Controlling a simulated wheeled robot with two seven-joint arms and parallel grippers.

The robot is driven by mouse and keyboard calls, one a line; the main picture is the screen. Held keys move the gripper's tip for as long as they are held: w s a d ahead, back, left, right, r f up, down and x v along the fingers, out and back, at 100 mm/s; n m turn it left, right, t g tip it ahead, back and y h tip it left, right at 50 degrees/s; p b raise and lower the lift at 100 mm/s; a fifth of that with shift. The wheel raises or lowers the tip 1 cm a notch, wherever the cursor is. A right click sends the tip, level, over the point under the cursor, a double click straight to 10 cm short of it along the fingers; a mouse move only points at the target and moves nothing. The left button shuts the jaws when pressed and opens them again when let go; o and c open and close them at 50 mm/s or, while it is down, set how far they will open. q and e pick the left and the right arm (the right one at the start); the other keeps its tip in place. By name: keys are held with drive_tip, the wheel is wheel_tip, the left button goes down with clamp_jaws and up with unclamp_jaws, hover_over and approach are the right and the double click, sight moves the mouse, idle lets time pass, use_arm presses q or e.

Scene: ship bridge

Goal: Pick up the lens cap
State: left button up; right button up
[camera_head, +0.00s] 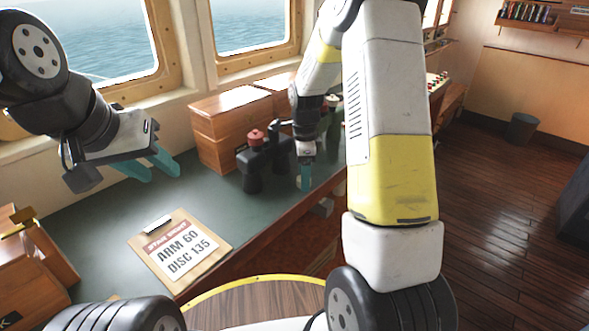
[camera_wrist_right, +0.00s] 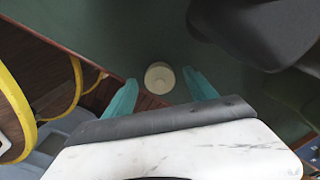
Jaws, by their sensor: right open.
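A small round cream disc, which I take to be the lens cap (camera_wrist_right: 159,78), lies on the green desk top near its wooden edge. In the right wrist view it sits between the tips of my open right gripper (camera_wrist_right: 159,82), with a gap on each side. In the head view the right gripper (camera_head: 305,177) points down by the desk's front edge, and I cannot make out the cap there. My left gripper (camera_head: 162,174) is open and empty above the left part of the desk.
Black binoculars (camera_head: 262,162) stand on the desk (camera_head: 105,215) just left of the right gripper. Wooden boxes (camera_head: 228,122) stand behind them. A clipboard (camera_head: 180,250) lies at the front. A wooden box (camera_head: 30,270) is at left.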

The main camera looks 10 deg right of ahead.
drive_tip(key=shift+f, duration=0.15)
drive_tip(key=c, duration=1.4)
